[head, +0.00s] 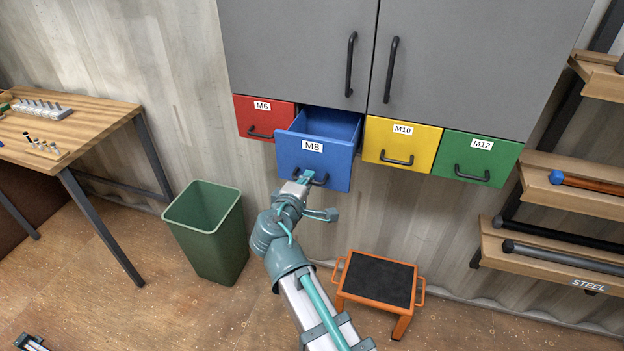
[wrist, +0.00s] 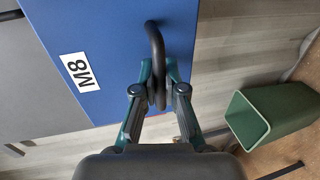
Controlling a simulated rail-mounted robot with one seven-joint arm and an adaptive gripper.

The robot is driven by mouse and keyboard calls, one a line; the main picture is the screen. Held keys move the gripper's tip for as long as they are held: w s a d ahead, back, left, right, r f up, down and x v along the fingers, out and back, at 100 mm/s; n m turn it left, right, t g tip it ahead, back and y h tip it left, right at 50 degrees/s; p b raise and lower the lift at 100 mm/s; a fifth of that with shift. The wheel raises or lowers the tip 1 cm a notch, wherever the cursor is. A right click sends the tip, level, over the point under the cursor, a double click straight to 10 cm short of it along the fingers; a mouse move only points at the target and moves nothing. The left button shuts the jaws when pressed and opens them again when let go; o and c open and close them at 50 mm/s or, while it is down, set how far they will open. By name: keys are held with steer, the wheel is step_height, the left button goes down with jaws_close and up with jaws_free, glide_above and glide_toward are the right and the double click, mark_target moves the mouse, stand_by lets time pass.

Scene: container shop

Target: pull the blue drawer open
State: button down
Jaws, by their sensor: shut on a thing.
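The blue drawer (head: 313,163), labelled M8, stands pulled out from the row under the grey cabinet, and its empty-looking inside shows from above. Its black handle (wrist: 154,60) is on the front face. My gripper (head: 306,178) is at the drawer front, shut on the handle. In the wrist view the two fingers (wrist: 160,85) lie on either side of the handle bar. The blue front (wrist: 110,40) with its M8 label also fills much of the wrist view. Part of the handle is hidden by my gripper in the head view.
A red drawer (head: 262,118) is at the left, yellow (head: 402,145) and green (head: 475,159) ones at the right, all shut. A green bin (head: 207,230) and an orange step stool (head: 378,278) stand on the floor below. A workbench (head: 85,125) is at left, a rack (head: 570,190) at right.

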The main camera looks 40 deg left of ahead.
steer(key=c, duration=1.2)
jaws_free()
steer(key=v, duration=1.2)
